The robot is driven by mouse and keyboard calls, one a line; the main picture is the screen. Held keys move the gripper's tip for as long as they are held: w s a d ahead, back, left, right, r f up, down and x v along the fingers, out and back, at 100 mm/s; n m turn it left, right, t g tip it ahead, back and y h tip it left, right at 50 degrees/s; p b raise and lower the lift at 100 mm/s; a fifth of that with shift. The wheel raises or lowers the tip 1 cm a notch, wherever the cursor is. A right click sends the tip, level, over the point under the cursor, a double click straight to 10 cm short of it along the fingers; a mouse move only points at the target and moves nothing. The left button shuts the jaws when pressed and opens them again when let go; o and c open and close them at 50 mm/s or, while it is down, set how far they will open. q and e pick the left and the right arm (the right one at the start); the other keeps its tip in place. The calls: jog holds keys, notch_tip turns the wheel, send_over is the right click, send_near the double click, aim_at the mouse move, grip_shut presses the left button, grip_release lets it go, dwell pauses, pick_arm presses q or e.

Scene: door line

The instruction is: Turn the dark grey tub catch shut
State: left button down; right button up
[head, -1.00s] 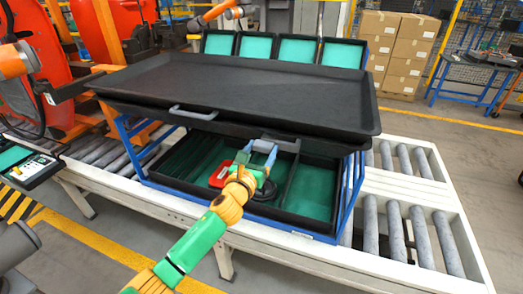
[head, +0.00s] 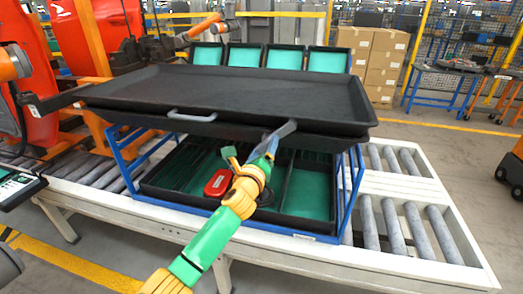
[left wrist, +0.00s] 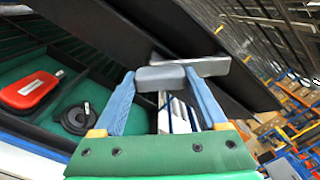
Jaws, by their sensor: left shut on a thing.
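The dark grey catch (head: 284,131) sits at the front edge of the large black upper tub (head: 220,92), right of its middle. It slants up to the right across the rim. My left gripper (head: 267,150) reaches up to it from below. In the left wrist view, my left gripper (left wrist: 160,80) is shut on a grey block at the near end of the catch (left wrist: 195,66), with a blue finger on each side. The fingers hide part of the catch in the head view. My right gripper is out of view.
A light grey handle (head: 192,116) is on the tub's front, left of the catch. Below, a black tray with green compartments (head: 310,190) holds a red device (head: 218,183) and a black round item (left wrist: 75,118). A blue frame (head: 347,190) and roller conveyor (head: 412,232) surround it.

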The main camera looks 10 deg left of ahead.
pick_arm(q)
jog(key=n, duration=0.5)
jog(key=shift+f+n, duration=0.1)
jog(key=shift+n, duration=0.2)
jog(key=shift+n+b, duration=0.35)
jog(key=shift+n, duration=1.75)
grip_release()
